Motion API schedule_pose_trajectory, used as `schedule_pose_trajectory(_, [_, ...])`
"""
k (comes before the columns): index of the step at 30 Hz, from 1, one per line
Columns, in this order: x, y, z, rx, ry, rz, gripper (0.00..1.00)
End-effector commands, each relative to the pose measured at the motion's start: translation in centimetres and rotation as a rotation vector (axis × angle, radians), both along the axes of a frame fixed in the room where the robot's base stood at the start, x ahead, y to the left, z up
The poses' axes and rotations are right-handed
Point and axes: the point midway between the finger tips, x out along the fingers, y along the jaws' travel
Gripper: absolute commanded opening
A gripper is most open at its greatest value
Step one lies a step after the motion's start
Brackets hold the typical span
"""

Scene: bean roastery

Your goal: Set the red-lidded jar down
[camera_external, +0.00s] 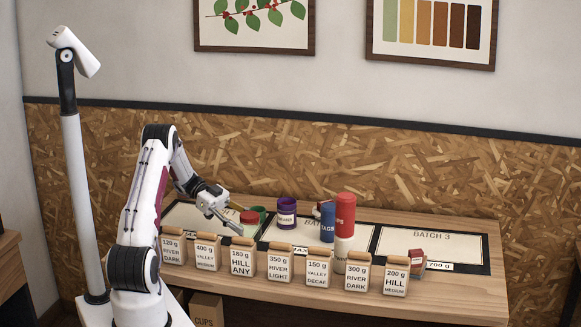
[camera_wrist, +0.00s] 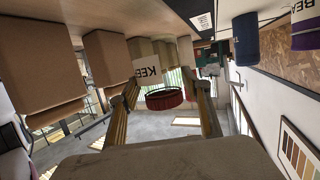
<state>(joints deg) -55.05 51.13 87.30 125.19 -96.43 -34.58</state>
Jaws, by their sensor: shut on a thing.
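The red-lidded jar shows in the external view as a red lid (camera_external: 249,216) over the left mat, its body hidden behind the front bags. In the wrist view its dark red lid (camera_wrist: 165,99) and white label (camera_wrist: 147,70) show between my two fingers, with the picture turned over. My gripper (camera_external: 230,214) reaches over the left mat (camera_external: 184,216) and is shut on the jar. I cannot tell whether the jar's base touches the mat.
A green container (camera_external: 259,210) is close beside the jar. A purple jar (camera_external: 286,216), blue tin (camera_external: 327,226) and tall red canister (camera_external: 345,212) stand to the right. Several labelled bags (camera_external: 243,262) line the front. The right mat (camera_external: 432,248) is mostly clear.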

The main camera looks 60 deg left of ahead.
Motion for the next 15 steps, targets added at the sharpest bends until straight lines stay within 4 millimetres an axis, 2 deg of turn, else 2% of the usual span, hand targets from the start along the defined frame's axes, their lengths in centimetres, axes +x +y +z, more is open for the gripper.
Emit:
schedule_pose_trajectory(5, [0.0, 0.0, -0.4, -0.001, 0.000, 0.000, 0.19])
schedule_pose_trajectory(15, [0.0, 0.0, -3.5, -0.001, 0.000, 0.000, 0.19])
